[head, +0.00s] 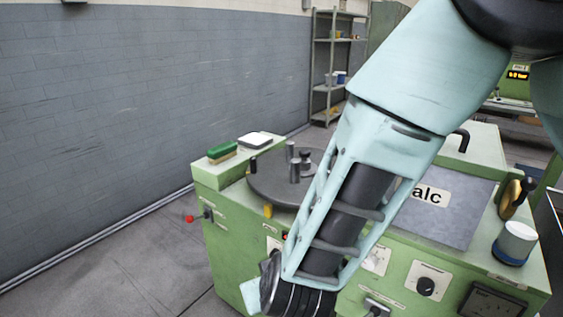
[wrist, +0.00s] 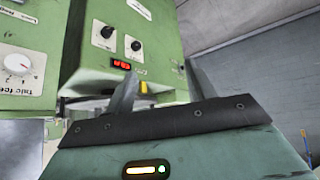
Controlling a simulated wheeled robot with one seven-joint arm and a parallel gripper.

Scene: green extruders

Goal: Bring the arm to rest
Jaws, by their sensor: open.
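My arm, pale teal, reaches down from the upper right across the head view. My gripper's end is at the bottom of the head view, in front of the green machine (head: 228,235), and its fingers are mostly hidden there. In the wrist view my gripper (wrist: 160,95) shows two grey fingers spread apart with nothing between them.
A shelf rack (head: 329,70) stands behind. Floor (head: 120,270) at left is clear, beside a grey wall (head: 140,100).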

